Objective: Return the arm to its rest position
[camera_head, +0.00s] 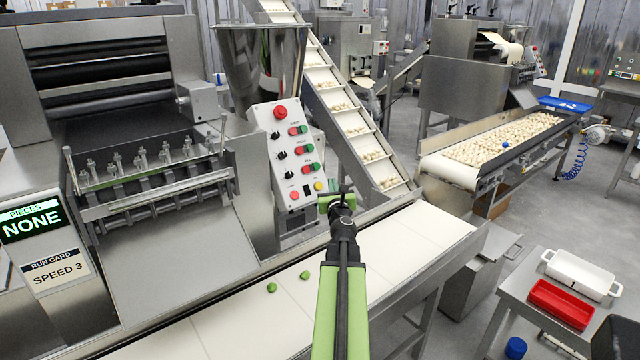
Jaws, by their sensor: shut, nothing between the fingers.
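My green and black arm reaches forward from the bottom middle of the view over the white conveyor belt (395,250). My gripper (340,196) is at its far end, in front of the control panel (291,160) with its red, green and black controls. The gripper is shut and empty. Its fingertips are small and partly hidden by the dark wrist. Two small green pieces lie on the belt to the left of my arm, one nearer (271,287) and one farther (304,275).
A steel pasta machine (180,260) stands left, by a display reading NONE (30,222) and a SPEED 3 card (56,272). An inclined cleated conveyor (345,110) rises behind the gripper. At right, a side table (520,300) holds a red tray (561,303) and a white tray (580,272).

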